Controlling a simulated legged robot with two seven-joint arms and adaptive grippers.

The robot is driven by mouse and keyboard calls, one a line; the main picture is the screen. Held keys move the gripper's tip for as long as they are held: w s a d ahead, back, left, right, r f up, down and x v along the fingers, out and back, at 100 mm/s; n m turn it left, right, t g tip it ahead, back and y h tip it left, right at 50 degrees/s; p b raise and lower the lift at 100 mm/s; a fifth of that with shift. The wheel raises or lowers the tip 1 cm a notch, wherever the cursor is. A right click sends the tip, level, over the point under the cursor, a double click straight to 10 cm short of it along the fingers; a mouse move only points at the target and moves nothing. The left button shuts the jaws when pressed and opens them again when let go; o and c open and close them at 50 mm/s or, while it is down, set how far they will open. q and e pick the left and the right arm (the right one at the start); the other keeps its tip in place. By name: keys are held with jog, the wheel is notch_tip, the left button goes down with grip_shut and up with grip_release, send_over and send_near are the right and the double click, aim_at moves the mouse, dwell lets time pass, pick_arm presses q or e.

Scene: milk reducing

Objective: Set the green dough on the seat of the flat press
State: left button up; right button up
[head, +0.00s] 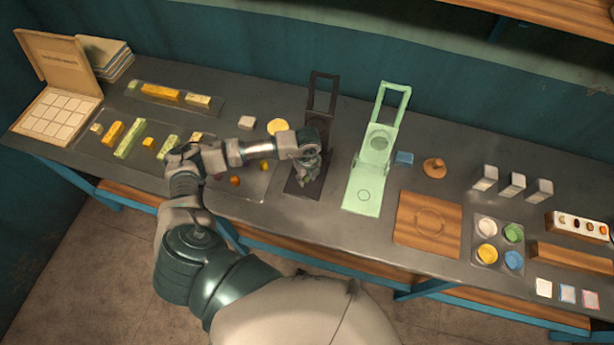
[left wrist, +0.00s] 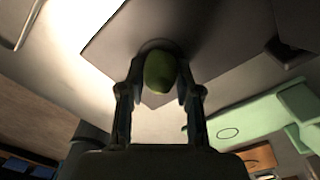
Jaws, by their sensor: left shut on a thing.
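The green dough (left wrist: 160,70) is a rounded lump between the two fingers of my left gripper (left wrist: 160,88), which is shut on it. In the head view my left gripper (head: 309,172) is over the base of a dark press (head: 294,188), whose framed lid stands raised at the back. The gripper hides part of that base and the dough. In the left wrist view a dark plate (left wrist: 210,45) lies behind the dough, with a round mark partly hidden by it. I cannot tell whether the dough touches the plate. My right gripper is not in view.
A light green press (head: 363,190) stands open just right of the dark one. A wooden board (head: 428,224) and a tray of colored cups (head: 484,254) lie farther right. Trays of colored pieces and an open box (head: 61,115) are on the left.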

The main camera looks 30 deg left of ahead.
pick_arm(q)
jog(key=shift+f, duration=0.2)
dwell(0.7)
jog(key=o, duration=1.5)
jog(key=shift+r+p, duration=1.1)
jog(key=shift+r, duration=0.45)
jog(key=shift+r+p, duration=1.4)
jog(key=shift+r, duration=0.6)
jog(key=shift+f, duration=0.1)
